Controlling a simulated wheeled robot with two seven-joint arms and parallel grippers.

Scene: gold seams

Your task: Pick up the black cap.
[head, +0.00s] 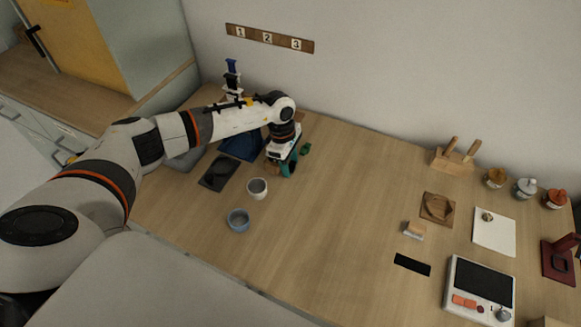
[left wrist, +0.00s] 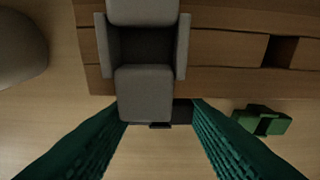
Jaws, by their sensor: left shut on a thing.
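My left gripper (head: 287,167) is low over the table on the left side, its green fingers pointing down. In the left wrist view the fingertips (left wrist: 160,112) stand on either side of a small dark piece, which looks like the black cap (left wrist: 181,112). The gripper is shut on it. A grey block (left wrist: 145,93) covers part of the cap from this side. In the head view the cap is hidden by the gripper. My right gripper is not in view.
A slotted wooden piece (left wrist: 225,48) and a green object (left wrist: 262,120) are close by; the green one also shows in the head view (head: 306,148). A white cup (head: 257,188), a blue-grey bowl (head: 238,220) and a dark mat (head: 214,176) lie nearer. The middle table is clear.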

